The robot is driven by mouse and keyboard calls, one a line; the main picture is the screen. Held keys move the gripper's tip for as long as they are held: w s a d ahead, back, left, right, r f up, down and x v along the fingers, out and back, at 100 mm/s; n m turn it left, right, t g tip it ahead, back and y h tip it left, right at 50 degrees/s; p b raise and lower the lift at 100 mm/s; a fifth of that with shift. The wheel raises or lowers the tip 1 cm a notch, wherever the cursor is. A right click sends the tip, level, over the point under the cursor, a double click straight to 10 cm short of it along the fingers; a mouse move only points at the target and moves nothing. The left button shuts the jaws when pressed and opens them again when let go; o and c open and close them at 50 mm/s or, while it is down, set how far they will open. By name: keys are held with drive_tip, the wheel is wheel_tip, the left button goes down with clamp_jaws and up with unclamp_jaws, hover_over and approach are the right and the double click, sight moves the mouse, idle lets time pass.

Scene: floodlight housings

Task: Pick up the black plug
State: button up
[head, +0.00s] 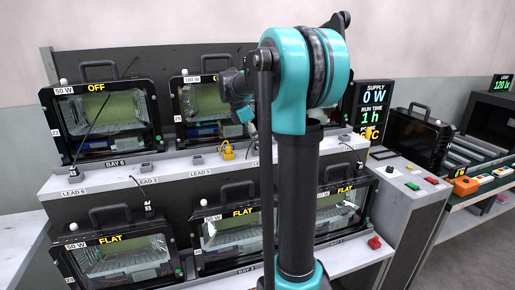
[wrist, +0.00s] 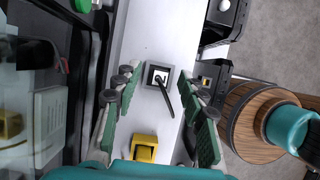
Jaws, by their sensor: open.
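My gripper (wrist: 160,76) is open, with one green-padded finger on each side of the plug and a gap to both. Nothing is held. In the head view my arm hides much of this area, and I cannot pick out the same plug there.
A yellow block (wrist: 145,147) stands on the ledge near the plug; a yellow padlock-like piece (head: 228,151) shows in the head view. Glass-fronted floodlight housings (head: 105,120) line the ledge above and below. A round wooden stool-like top (wrist: 250,120) is at right in the wrist view.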

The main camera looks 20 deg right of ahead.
drive_tip(key=shift+c, duration=0.2)
clamp_jaws()
drive_tip(key=shift+r, duration=0.15)
